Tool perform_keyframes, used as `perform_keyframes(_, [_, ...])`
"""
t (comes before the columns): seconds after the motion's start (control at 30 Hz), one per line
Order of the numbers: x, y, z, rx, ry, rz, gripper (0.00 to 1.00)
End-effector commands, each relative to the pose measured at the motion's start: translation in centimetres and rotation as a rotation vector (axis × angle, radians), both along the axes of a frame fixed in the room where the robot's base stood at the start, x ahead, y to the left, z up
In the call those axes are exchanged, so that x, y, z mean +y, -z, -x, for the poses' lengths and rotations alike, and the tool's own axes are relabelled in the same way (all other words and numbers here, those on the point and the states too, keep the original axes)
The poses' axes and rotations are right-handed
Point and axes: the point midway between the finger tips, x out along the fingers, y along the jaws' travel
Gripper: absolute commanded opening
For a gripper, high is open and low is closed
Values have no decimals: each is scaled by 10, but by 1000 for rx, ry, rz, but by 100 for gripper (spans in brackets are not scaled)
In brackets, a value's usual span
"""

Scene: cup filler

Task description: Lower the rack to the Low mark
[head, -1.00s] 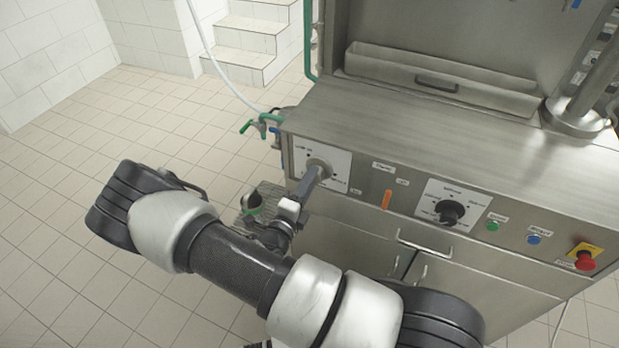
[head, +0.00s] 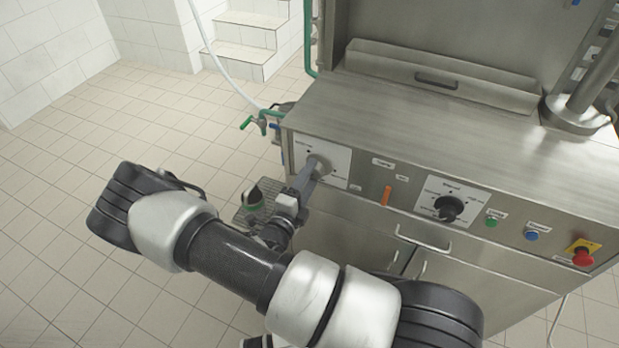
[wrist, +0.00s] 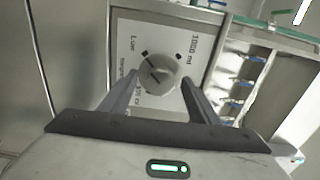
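My gripper (wrist: 159,74) is at a round grey knob (wrist: 157,76) on a white dial plate (wrist: 125,36) at the machine's left front. In the wrist view its fingers stand apart on either side of the knob, with a small gap at the right. Its grip on the knob looks open. The plate reads "1000 ml" beside one mark; other text is partly hidden by the fingers or too small. In the head view the fingers (head: 306,178) reach the same dial plate (head: 338,155). I cannot pick out the rack or a Low mark.
The steel machine (head: 430,115) has a second black knob (head: 448,208), an orange switch (head: 386,196), green (head: 490,221) and blue (head: 531,236) buttons and a red emergency stop (head: 583,256). A green tap (head: 262,122) juts out left of the dial. Tiled floor at left is free.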

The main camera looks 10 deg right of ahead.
Motion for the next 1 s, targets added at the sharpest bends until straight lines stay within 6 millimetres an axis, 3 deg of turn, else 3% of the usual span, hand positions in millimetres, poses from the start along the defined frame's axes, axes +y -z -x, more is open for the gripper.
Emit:
perform_keyframes(0.27, [1,0,1,-2,0,-1,55])
perform_keyframes(0.43, [12,0,14,-2,-3,-2,55])
perform_keyframes(1.0, [87,0,119,0,-4,-1,55])
